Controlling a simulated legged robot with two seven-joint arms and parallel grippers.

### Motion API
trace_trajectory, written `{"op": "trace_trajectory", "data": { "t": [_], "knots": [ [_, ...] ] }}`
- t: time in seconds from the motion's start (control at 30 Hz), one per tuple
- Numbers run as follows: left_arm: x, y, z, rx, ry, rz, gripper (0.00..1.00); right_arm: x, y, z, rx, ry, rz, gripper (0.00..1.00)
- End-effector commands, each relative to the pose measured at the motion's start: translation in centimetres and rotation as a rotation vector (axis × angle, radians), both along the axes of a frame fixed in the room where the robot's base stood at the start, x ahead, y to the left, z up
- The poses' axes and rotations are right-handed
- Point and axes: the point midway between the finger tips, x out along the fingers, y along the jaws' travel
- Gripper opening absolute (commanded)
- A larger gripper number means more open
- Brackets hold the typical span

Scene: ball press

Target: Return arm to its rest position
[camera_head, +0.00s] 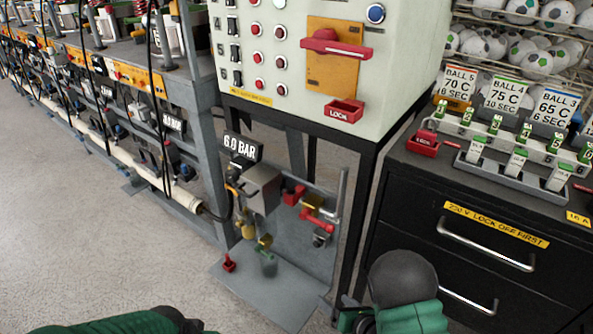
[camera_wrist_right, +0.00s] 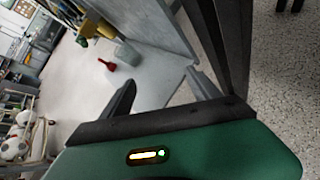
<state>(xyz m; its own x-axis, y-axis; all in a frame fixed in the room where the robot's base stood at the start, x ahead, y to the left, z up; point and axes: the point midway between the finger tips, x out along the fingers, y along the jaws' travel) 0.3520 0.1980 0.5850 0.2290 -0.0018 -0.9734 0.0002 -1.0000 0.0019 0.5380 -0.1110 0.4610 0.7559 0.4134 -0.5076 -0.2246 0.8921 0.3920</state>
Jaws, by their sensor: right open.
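My right gripper (camera_head: 346,312) is low in the head view, beside the black stand legs under the control panel, and only partly shows. In the right wrist view its two dark fingers (camera_wrist_right: 160,80) are spread apart with nothing between them. A grey base plate (camera_head: 285,305) with a valve assembly lies in front of it. A green part of my left arm shows at the bottom left edge of the head view; its gripper fingers do not show.
The pale control panel (camera_head: 290,75) has a red handle (camera_head: 335,44) and a red lock box (camera_head: 345,111). A black drawer cabinet (camera_head: 470,240) stands on the right. A small red piece (camera_head: 229,263) is on the plate. Clear speckled floor (camera_head: 90,240) lies left.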

Motion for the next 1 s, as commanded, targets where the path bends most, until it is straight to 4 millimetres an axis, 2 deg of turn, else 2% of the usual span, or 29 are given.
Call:
{"op": "trace_trajectory", "data": {
  "t": [0.17,0.27,0.33,0.43,0.57,0.73,0.9,1.0],
  "knots": [
    [0.0,0.0,0.0,0.0,0.0,0.0,0.33,0.6,-2.5,2.0,0.201,0.193,-0.303,0.71],
    [0.0,0.0,0.0,0.0,0.001,0.0,0.33,0.2,-4.3,3.5,0.369,0.326,-0.545,0.71],
    [0.0,0.0,0.0,0.0,0.001,0.0,0.33,-0.7,-5.7,4.8,0.527,0.431,-0.77,0.71],
    [0.0,0.0,0.0,0.0,0.001,0.0,0.33,-3.4,-7.6,6.9,0.806,0.582,-1.159,0.71],
    [0.0,0.0,0.0,0.0,0.0,0.0,0.33,-7.9,-8.9,8.9,1.127,0.705,-1.62,0.71],
    [0.0,0.0,0.0,0.0,0.0,0.0,0.33,-13.4,-9.1,11.0,1.435,0.757,-2.1,0.71],
    [0.0,0.0,0.0,0.0,0.0,0.0,0.33,-18.6,-8.5,12.8,1.671,0.72,-2.516,0.71],
    [0.0,0.0,4.4,0.0,0.001,0.0,0.33,-18.7,-8.5,17.0,1.67,0.718,-2.534,0.71]
  ]
}}
